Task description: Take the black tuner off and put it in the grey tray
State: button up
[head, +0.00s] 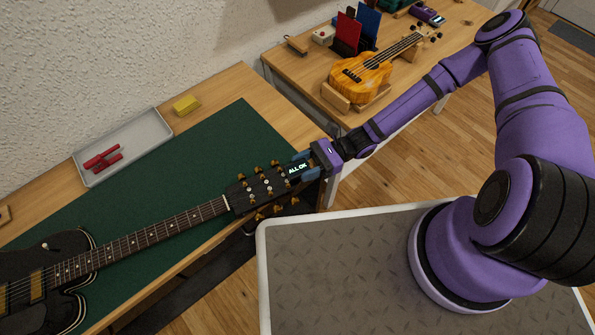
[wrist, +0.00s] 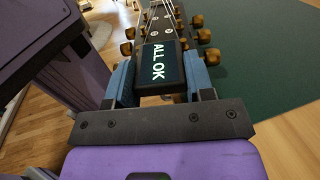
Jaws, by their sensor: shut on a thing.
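The black tuner (wrist: 160,66) sits at the end of the guitar's headstock, its lit screen reading "ALL OK". It also shows in the head view (head: 297,170). My gripper (head: 303,168) is shut on the tuner, with one blue finger on each side of it in the wrist view (wrist: 163,80). The tuner's clip is hidden, so I cannot tell whether it still grips the headstock (head: 262,188). The black guitar (head: 130,240) lies on the green mat. The grey tray (head: 160,130) stands at the back left of the bench and holds red objects (head: 103,158).
A yellow block (head: 186,105) lies near the tray's right end. The green mat (head: 215,140) is bare between headstock and tray. A ukulele (head: 362,75) rests on a wooden stand on the second table at the back. The tray's right half is empty.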

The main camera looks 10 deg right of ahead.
jog(key=shift+v, duration=1.85)
dwell(0.6)
jog(key=shift+v, duration=2.45)
jog(key=shift+w+r, duration=0.1)
jog(key=w+d+r+m+t+h, duration=0.1)
jog(key=w+d+r+m+t, duration=0.6)
jog(key=w, duration=0.5)
jog(key=w+d+r+m+t+h, duration=0.1)
jog(key=w+d+r+m+t, duration=0.3)
jog(key=w+d+r+t, duration=0.65)
jog(key=f+m+t+h, duration=0.2)
jog(key=m+h, duration=0.1)
jog(key=h, duration=0.1)
jog(key=s+a+f+m+t+h, duration=0.1)
jog(key=m+t+h, duration=0.1)
jog(key=m+h, duration=0.1)
jog(key=s+a+f+m+t+h, duration=0.1)
jog(key=f+m+t+h, duration=0.1)
jog(key=h, duration=0.4)
jog(key=shift+s+a+f+m+t, duration=0.15)
jog(key=shift+f+m+t, duration=0.2)
jog(key=shift+m, duration=0.55)
jog(key=shift+s+d+f+m+h, duration=0.25)
jog(key=shift+s+f+m+h, duration=0.3)
jog(key=shift+h, duration=0.45)
